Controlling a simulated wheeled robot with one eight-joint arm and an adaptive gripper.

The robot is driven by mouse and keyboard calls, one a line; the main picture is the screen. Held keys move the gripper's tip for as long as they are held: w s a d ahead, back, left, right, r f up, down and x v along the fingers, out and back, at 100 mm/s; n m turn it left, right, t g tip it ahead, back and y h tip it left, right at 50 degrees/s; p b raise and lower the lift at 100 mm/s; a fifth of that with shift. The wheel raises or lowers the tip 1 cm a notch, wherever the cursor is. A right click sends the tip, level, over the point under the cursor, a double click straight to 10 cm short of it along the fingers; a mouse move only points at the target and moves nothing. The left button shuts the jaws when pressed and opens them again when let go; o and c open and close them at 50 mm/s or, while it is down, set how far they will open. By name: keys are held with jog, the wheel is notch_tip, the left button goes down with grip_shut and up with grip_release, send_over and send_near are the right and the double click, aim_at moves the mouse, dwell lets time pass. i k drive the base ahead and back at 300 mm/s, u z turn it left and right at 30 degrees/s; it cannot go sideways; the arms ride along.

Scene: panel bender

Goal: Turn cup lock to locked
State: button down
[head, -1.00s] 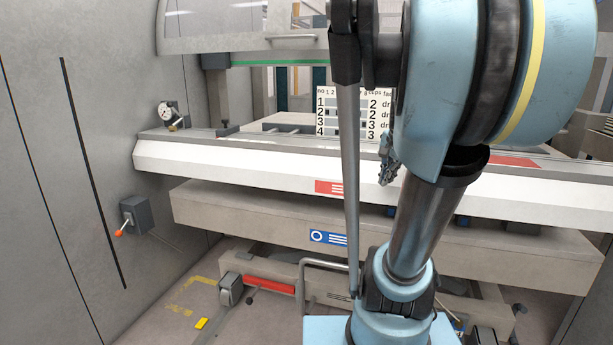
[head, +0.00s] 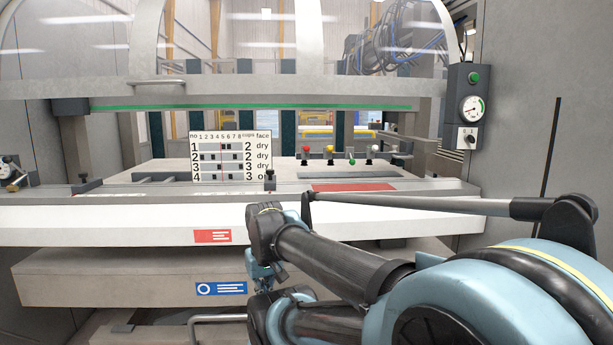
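No part is clearly marked as the cup lock, so I cannot tell which fitting it is. A row of knobs with red, yellow, green and white heads (head: 351,161) stands on the bed behind the white beam. A small dark clamp-like fitting (head: 269,180) sits on the beam's top, right of the chart. A grey box (head: 467,106) on the right post carries a green button, a gauge and a rotary switch marked 0. My gripper (head: 262,274) hangs low in front of the beam, apart from these fittings; my arm partly hides it, and its fingers are unclear.
The long white beam (head: 120,222) crosses the view at the front, with a grey beam (head: 110,278) below it. A chart board (head: 222,158) stands behind it. A clear guard (head: 110,88) with a handle spans above. Grey walls close in on the right.

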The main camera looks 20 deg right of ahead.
aim_at(470, 139)
jog(key=z, duration=1.95)
